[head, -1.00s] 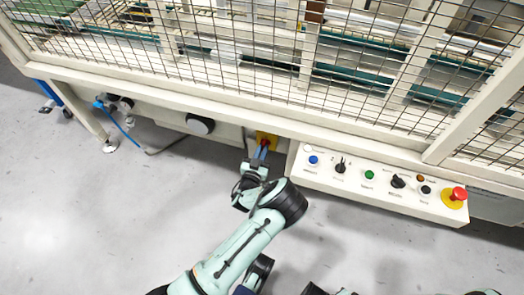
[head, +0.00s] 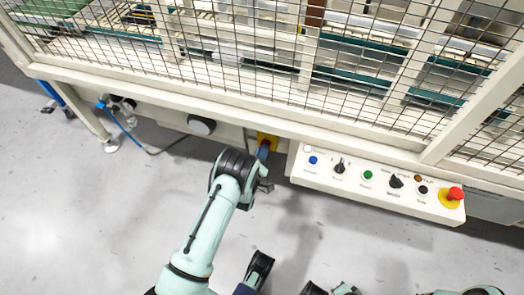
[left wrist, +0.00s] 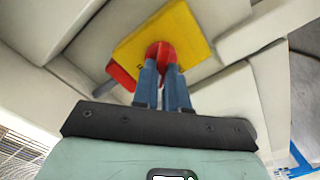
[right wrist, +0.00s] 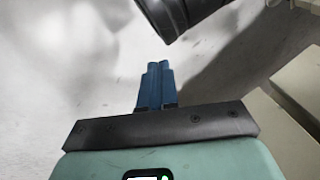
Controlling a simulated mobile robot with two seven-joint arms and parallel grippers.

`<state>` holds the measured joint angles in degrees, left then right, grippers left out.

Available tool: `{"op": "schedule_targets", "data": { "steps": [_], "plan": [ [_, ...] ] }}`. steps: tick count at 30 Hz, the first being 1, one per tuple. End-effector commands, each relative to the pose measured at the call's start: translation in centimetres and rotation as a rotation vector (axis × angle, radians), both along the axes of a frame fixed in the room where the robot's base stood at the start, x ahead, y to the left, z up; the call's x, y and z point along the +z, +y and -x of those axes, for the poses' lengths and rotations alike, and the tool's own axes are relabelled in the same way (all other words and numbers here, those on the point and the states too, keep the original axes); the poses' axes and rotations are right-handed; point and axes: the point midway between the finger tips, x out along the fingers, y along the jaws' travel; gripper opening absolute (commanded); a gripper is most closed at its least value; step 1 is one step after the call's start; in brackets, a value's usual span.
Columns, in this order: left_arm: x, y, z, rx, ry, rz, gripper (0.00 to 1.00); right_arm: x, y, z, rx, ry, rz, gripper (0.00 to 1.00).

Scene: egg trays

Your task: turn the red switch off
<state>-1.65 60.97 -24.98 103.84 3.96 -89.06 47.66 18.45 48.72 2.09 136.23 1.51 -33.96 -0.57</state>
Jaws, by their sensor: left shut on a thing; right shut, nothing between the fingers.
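The red switch (left wrist: 161,50) sits on a yellow plate (left wrist: 195,42) on the machine's cream front. The plate also shows in the head view (head: 267,138), left of the control panel. My left gripper (left wrist: 164,68) is shut on the red switch, with its blue fingers on either side of the knob. The fingertips cover part of the knob. My left wrist hides part of the gripper in the head view. My right gripper (right wrist: 158,68) is shut and empty, over bare grey floor.
A control panel (head: 375,188) with several buttons and a red emergency button (head: 455,193) is right of the switch. A round dark knob (head: 201,125) is to the left. Wire mesh (head: 270,60) stands above. The floor in front is clear.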

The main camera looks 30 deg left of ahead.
Motion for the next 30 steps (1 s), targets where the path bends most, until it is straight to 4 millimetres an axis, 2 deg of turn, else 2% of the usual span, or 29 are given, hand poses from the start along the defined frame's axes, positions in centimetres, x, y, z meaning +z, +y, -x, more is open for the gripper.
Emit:
{"op": "schedule_targets", "data": {
  "steps": [11, 21, 30],
  "plan": [
    [-0.3, 0.2, 0.1, 0.001, -0.083, 0.352, 0.00, -0.7, -0.6, -1.0, -0.011, -0.025, 0.013, 0.00],
    [-0.4, 0.1, 0.1, -0.001, -0.148, 0.623, 0.00, -2.0, -0.7, 0.5, -0.012, 0.024, 0.010, 0.00],
    [-0.5, 0.0, 0.1, -0.004, -0.181, 0.764, 0.00, -2.6, -0.8, 1.1, -0.013, 0.045, 0.010, 0.00]
  ]
}}
